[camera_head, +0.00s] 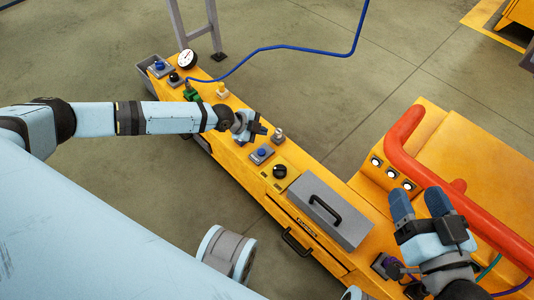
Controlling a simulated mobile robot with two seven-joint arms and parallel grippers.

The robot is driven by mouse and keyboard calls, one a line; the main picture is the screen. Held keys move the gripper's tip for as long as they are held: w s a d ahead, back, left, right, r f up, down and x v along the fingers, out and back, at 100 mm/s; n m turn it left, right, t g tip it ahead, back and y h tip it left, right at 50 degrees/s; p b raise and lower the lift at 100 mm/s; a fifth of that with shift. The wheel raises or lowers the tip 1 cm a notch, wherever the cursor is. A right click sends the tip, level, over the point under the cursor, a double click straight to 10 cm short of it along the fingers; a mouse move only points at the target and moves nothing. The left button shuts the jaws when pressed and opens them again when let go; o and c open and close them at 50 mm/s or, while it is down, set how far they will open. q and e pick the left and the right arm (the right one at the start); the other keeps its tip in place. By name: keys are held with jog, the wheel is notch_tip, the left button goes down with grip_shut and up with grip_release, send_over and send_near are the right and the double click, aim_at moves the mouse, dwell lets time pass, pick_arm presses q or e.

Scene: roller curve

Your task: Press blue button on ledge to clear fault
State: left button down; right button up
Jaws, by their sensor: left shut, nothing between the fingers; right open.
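A yellow ledge (232,157) runs diagonally from the upper left to the lower right. A blue button (262,151) on a grey plate sits at its middle. A second blue button (159,65) on a grey plate sits at its far left end. My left gripper (260,128) is shut and empty, just above the middle blue button in the picture; I cannot tell its height over the ledge. My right gripper (421,203) is open and empty, over the ledge's right part beside a red pipe.
A black knob (280,171) and a grey box with a black handle (329,209) stand right of the middle button. A gauge (187,58), black button (174,77) and green fitting (192,93) are at the left. The red pipe (456,197) crosses yellow housing at right.

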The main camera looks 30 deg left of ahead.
dwell(0.3)
pick_arm(q)
jog(key=b, duration=0.5)
send_over(261, 153)
notch_tip(261, 153, down, 6)
jog(key=shift+f, duration=1.35)
pick_arm(e)
jog(key=shift+w+d+r+n+t+y, duration=0.25)
jog(key=shift+w+d+n+t, duration=0.2)
jog(key=shift+n, duration=0.4)
jog(key=shift+w+d+r+n+t+y, duration=0.3)
jog(key=shift+w+n, duration=0.25)
jog(key=shift+n, duration=0.3)
jog(key=shift+f, duration=0.1)
jog(key=shift+w+f+h, duration=0.15)
jog(key=shift+f+h, duration=0.05)
jog(key=shift+h, duration=0.05)
jog(key=shift+r, duration=0.2)
jog(key=shift+f, duration=0.2)
